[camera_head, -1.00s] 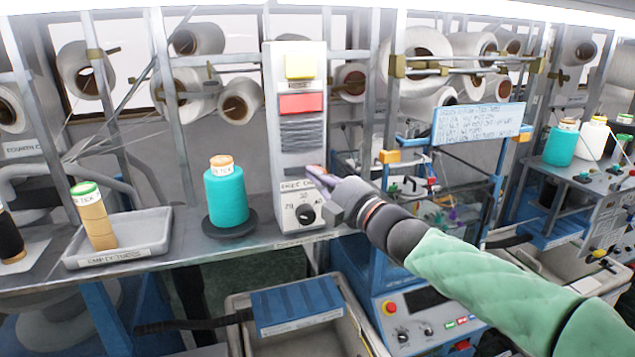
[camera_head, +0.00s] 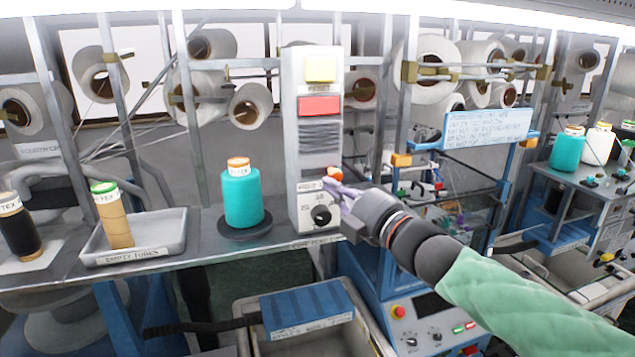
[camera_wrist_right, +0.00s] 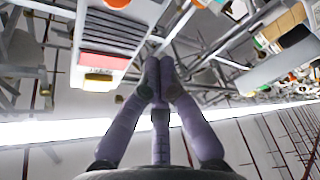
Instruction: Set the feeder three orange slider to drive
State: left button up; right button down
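An orange slider knob (camera_head: 335,173) shows at the right end of the slot on a tall grey control panel (camera_head: 297,160). In the head view, the fingertips of my right gripper (camera_head: 332,190) are just below the knob, in front of the panel's lower right part. Whether they touch it I cannot tell. In the right wrist view, the purple fingers of my right gripper (camera_wrist_right: 160,75) are closed together with nothing seen between them. An orange round part (camera_wrist_right: 117,3) shows on the panel at the top edge there. The slider's labels are too small to read. My left gripper is not in view.
The panel also carries a yellow button (camera_head: 320,69), a red button (camera_head: 319,106) and a black dial (camera_head: 321,216). A teal cone (camera_head: 242,197) stands left of it. Farther left is a tray (camera_head: 165,240) with a tan tube. Metal posts and a blue machine stand at the right.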

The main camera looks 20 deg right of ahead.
jog(key=w+a+f+m+g+h+b, duration=0.15)
jog(key=f+m+g+b, duration=0.45)
jog(key=f, duration=2.2)
jog(key=w+a+f+m+g+h+b, duration=0.2)
jog(key=f+m+b, duration=0.45)
jog(key=f, duration=2.15)
jog(key=s+a+f+m+g+b, duration=0.15)
jog(key=s+f+b, duration=0.3)
jog(key=f, duration=0.85)
jog(key=s+a+f+m+g+b, duration=0.1)
jog(key=s+a+f+g+b, duration=0.25)
jog(key=f, duration=0.85)
pick_arm(q)
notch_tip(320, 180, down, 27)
jog(key=b, duration=0.6)
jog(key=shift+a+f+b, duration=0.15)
jog(key=shift+b, duration=0.15)
pick_arm(e)
jog(key=s+a+f+m+g, duration=0.1)
jog(key=s+f+m+g, duration=0.3)
jog(key=s+f, duration=1.5)
jog(key=shift+s+a+f+m+g, duration=0.3)
jog(key=shift+s+f+m, duration=0.1)
jog(key=shift+s, duration=0.25)
